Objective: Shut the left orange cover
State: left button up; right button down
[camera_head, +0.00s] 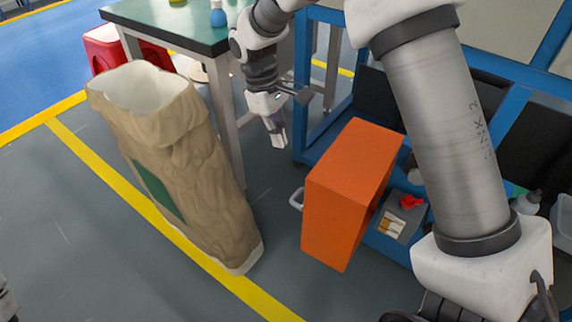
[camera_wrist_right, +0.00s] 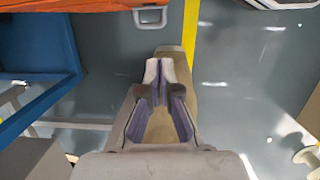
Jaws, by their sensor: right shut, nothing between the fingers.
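The orange cover (camera_head: 345,205) stands out from the blue machine frame, swung open, with its pale handle (camera_head: 296,199) on its left side. In the right wrist view the cover (camera_wrist_right: 75,5) shows as a strip along the top edge, with the handle (camera_wrist_right: 150,17) below it. My right gripper (camera_head: 277,132) points down, to the left of and beyond the cover, apart from it. In the wrist view its fingers (camera_wrist_right: 166,75) are together and empty, below the handle in the picture. My left gripper is not in view.
A grey switch box with a red knob (camera_head: 411,202) sits right of the cover. A tall brown sack-like container (camera_head: 185,170) stands at the left. A green-topped table (camera_head: 150,22) is behind. The blue frame (camera_head: 310,150) is beside my right gripper. Floor between sack and cover is clear.

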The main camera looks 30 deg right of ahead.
jog(key=s+d+f+b, duration=0.2)
jog(key=s+f+b, duration=0.3)
jog(key=f, duration=0.4)
jog(key=shift+s+d+b, duration=0.25)
jog(key=shift+d+b, duration=0.05)
jog(key=shift+d, duration=0.1)
